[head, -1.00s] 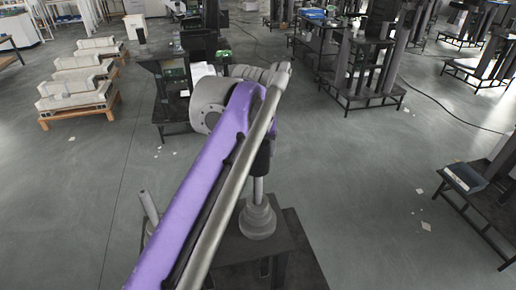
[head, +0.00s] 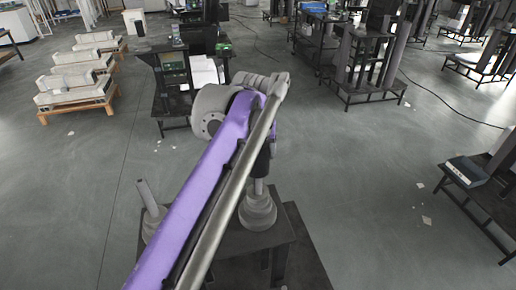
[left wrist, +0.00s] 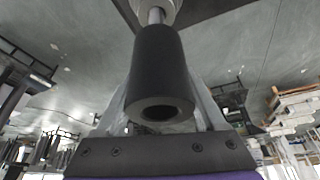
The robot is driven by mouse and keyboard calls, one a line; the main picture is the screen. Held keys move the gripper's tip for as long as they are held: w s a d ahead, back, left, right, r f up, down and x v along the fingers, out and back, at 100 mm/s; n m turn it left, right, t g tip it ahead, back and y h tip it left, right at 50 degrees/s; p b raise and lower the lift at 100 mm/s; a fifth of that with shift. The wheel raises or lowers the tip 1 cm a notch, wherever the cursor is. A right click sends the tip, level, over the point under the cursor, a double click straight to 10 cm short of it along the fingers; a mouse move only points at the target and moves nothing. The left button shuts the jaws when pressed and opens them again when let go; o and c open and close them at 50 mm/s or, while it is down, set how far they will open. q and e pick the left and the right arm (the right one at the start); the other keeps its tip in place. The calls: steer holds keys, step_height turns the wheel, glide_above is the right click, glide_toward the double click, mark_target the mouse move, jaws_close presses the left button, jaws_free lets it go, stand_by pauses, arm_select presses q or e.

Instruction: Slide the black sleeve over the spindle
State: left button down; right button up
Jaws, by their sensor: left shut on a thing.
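The black sleeve (head: 262,163) is in my left gripper (left wrist: 160,92), whose grey fingers are on both sides of it. In the left wrist view the sleeve (left wrist: 160,62) points its open near end at the camera. The bare metal spindle (head: 258,187) comes out of the sleeve's lower end, in line with it, and stands on a round stepped grey base (head: 257,212). The spindle also shows at the sleeve's far end in the left wrist view (left wrist: 157,14). How far it reaches inside is hidden. My purple arm covers part of the sleeve. My right gripper is out of view.
The base stands on a dark table (head: 287,232). A second grey post (head: 147,196) on a round base stands to the left, partly behind my arm. A dark workstation (head: 172,85) is behind. The floor to the right is open up to a low dark rack (head: 490,200).

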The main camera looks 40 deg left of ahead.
mark_target(257, 158)
arm_select(q)
steer(key=shift+f+b, duration=2)
steer(key=shift+f, duration=2.05)
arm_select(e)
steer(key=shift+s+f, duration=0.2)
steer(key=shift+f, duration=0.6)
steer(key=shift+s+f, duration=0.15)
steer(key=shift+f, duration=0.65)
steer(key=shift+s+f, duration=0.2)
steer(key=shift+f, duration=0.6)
arm_select(q)
jaws_free()
steer(key=p+v, duration=0.1)
steer(key=v, duration=0.9)
steer(key=shift+s+d+r, duration=0.1)
steer(key=shift+s+r, duration=0.05)
steer(key=shift+r, duration=0.25)
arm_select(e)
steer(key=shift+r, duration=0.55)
